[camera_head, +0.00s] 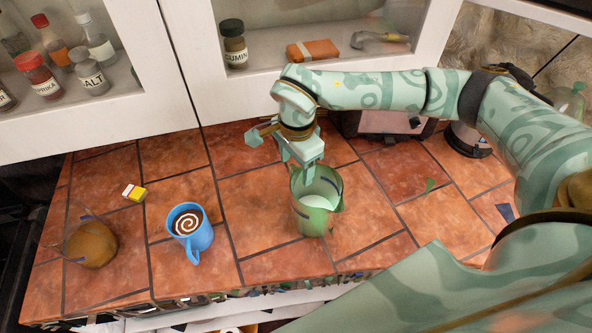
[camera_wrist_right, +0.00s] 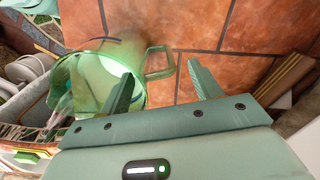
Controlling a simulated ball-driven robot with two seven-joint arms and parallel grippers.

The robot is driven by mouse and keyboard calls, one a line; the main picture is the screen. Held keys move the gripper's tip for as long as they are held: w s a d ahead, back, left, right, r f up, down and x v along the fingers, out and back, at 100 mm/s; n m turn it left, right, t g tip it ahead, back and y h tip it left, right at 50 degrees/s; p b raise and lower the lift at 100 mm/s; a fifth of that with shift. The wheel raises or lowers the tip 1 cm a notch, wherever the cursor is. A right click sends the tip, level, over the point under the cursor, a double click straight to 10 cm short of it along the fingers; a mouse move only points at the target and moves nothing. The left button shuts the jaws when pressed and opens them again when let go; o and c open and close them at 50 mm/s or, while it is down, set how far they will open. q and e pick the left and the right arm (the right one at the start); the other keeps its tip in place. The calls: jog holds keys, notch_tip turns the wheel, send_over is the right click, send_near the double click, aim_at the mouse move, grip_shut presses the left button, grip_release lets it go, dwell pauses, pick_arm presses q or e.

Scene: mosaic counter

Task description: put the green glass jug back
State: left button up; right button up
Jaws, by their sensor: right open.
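The green glass jug (camera_head: 318,216) stands upright on the tiled counter, right of the middle, with something pale inside. My right gripper (camera_head: 298,163) is open at the jug's upper back rim, pointing down. In the right wrist view the jug (camera_wrist_right: 88,82) is at the left and its handle (camera_wrist_right: 158,62) lies between the lines of the two open fingers (camera_wrist_right: 160,70). One finger overlaps the jug's mouth in that view; I cannot tell whether it touches. My left gripper is not in view.
A blue mug (camera_head: 193,236) with a dark swirled drink stands left of the jug. A small yellow-and-white box (camera_head: 133,192) and a clear glass vessel with brown contents (camera_head: 90,246) are further left. White cabinets (camera_head: 185,60) with jars border the back. Tiles right of the jug are mostly clear.

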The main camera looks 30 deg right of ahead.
notch_tip(320, 180, up, 8)
jog(key=shift+s+r, duration=0.1)
jog(key=shift+r, duration=0.1)
jog(key=shift+s+f, duration=0.1)
dwell(0.4)
